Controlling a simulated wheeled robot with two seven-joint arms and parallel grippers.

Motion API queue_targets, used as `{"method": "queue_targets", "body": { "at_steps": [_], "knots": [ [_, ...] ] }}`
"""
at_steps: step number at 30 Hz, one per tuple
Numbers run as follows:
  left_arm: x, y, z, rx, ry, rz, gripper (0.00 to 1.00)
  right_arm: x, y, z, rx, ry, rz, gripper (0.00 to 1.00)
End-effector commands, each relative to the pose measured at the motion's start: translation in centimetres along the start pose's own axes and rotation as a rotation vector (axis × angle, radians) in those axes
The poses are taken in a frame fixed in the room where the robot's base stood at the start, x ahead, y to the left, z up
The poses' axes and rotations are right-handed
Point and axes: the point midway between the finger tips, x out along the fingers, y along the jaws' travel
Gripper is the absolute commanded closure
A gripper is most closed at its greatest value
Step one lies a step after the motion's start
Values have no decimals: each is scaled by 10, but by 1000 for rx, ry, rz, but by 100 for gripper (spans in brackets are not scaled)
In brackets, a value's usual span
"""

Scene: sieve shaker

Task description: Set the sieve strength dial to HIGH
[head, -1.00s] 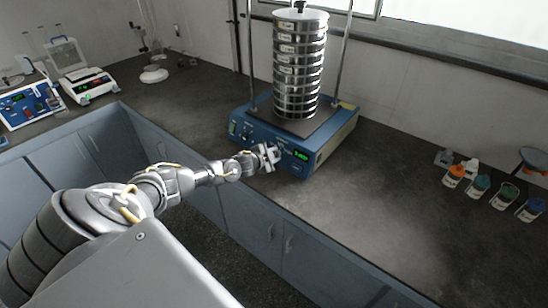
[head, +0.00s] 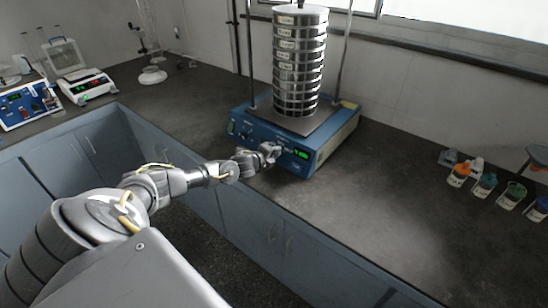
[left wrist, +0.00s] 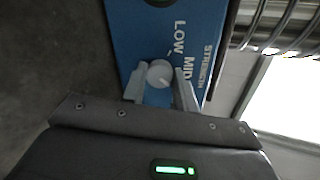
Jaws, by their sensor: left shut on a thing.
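The sieve shaker has a blue base (head: 318,152) on the counter, with a stack of round metal sieves (head: 300,62) on it. The strength dial (left wrist: 159,73) is a small pale grey knob on the blue front panel in the left wrist view. The words STRENGTH, LOW and MID show beside it; no HIGH label is visible. My left gripper (left wrist: 160,86) is shut on the dial, one finger on each side. In the head view my left gripper (head: 270,152) is at the base's front panel and hides the dial. My right gripper is not in view.
A lit green display (head: 301,154) is just right of my gripper. Several small bottles (head: 485,184) stand at the right of the counter (head: 370,220). Other instruments (head: 88,86) stand at the far left.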

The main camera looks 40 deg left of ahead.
Motion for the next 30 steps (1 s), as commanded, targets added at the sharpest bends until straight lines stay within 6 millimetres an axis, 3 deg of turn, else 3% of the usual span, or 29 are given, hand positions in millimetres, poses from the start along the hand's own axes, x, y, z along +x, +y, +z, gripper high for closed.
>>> {"method": "queue_targets", "body": {
  "at_steps": [12,30],
  "knots": [
    [0,3,0,270,-9,-8,94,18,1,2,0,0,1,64],
    [0,2,-1,351,-10,-11,94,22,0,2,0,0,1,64]
  ]
}}
